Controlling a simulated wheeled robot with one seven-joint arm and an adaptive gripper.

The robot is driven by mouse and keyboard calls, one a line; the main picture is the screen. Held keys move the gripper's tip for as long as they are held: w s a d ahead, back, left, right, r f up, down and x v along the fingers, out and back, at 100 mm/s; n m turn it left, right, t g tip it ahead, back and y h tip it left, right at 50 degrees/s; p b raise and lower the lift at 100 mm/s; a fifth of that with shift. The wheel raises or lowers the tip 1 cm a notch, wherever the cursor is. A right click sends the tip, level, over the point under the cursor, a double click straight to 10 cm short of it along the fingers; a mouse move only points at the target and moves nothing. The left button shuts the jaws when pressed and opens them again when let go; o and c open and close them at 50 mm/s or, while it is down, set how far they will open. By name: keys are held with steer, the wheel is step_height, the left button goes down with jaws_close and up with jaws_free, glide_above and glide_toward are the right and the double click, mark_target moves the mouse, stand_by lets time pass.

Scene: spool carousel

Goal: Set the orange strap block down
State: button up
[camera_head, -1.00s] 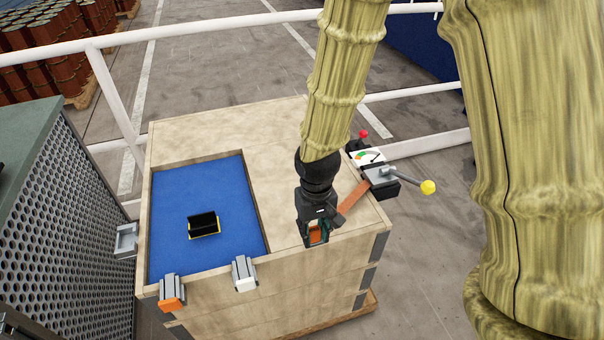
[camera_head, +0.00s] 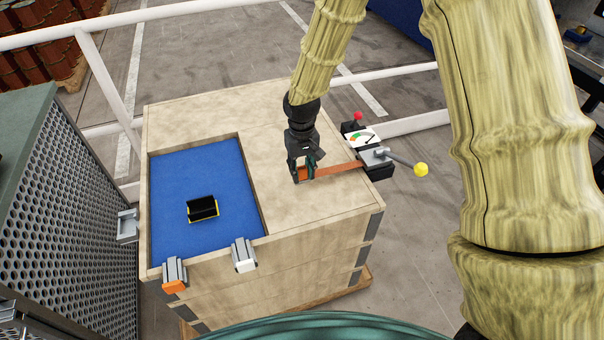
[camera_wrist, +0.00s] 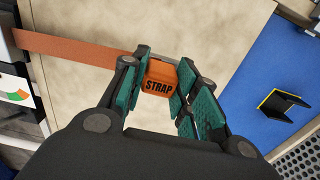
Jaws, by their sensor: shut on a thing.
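The orange block marked STRAP (camera_wrist: 159,84) is held between the teal-padded fingers of my gripper (camera_wrist: 163,92) in the wrist view. In the head view, my gripper (camera_head: 304,172) is low over the bare right part of the crate top, and only a little of the block shows. The orange-brown strap (camera_head: 338,167) runs from the block to the tensioner (camera_head: 375,160) at the crate's right edge; it also shows in the wrist view (camera_wrist: 75,45). I cannot tell whether the block touches the crate top.
The wooden crate (camera_head: 290,225) has a blue-floored recess (camera_head: 175,245) at left, holding a black and yellow bracket (camera_head: 202,208). A lever with a yellow knob (camera_head: 421,169) and a gauge (camera_head: 361,136) are at right. Two clamps (camera_head: 174,275) (camera_head: 243,255) sit on the front edge. White rails (camera_head: 230,10) stand behind.

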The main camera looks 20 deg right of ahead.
mark_target(302, 177)
steer(key=shift+w, duration=0.2)
steer(key=shift+f+p, duration=0.5)
steer(key=shift+f, duration=1.25)
steer(key=shift+f, duration=0.15)
steer(key=o, duration=1.1)
steer(key=shift+c, duration=0.2)
step_height(302, 177, up, 12)
steer(key=shift+r+b, duration=0.15)
steer(key=shift+b, duration=0.9)
